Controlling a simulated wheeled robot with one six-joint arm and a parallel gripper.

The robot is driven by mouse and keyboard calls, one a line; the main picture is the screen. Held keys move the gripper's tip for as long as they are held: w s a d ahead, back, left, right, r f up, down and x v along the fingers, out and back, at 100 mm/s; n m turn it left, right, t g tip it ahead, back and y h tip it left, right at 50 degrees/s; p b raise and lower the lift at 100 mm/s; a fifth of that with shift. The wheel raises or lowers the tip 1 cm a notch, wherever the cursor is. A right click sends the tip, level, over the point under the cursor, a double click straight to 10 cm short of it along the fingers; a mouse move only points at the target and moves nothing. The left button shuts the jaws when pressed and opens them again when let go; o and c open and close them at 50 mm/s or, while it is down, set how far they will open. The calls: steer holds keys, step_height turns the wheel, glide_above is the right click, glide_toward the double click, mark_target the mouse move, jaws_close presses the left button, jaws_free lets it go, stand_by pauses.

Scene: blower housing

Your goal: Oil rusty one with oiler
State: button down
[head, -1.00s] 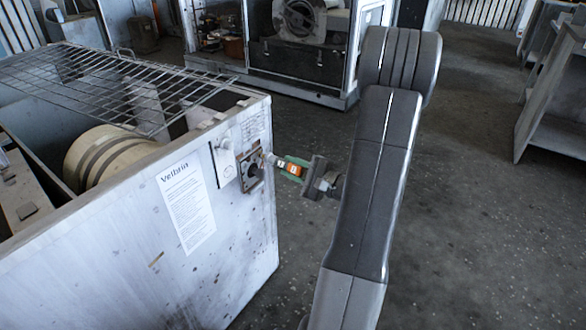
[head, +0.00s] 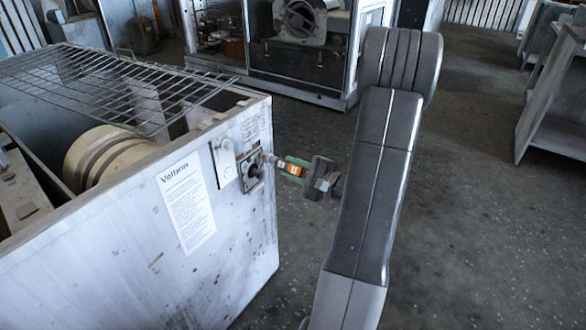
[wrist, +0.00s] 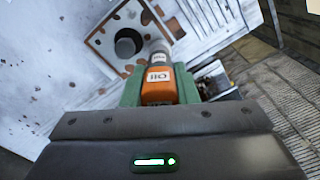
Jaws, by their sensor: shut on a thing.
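The oiler (head: 287,168) has an orange label reading "OIL"; it also shows in the wrist view (wrist: 158,85). My gripper (head: 302,172) is shut on it, with green fingers on both sides of the bottle in the wrist view (wrist: 158,90). The oiler's nozzle points left at a rust-edged square plate (head: 251,168) on the white housing's end panel. This plate has a dark round part (wrist: 130,42) in its middle. The nozzle end is close to the plate; I cannot tell whether it touches. The nozzle's tip is partly hidden behind the bottle in the wrist view.
The white housing (head: 120,240) fills the left, with a wire grille (head: 120,85) on top and a paper label (head: 187,205) on its side. A white lever-like part (head: 224,162) sits left of the plate.

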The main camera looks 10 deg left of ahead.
mark_target(303, 172)
steer(key=shift+b+v, duration=0.5)
steer(key=shift+v, duration=2.65)
steer(key=shift+s+d, duration=0.1)
steer(key=shift+d, duration=0.25)
steer(key=shift+r, duration=0.15)
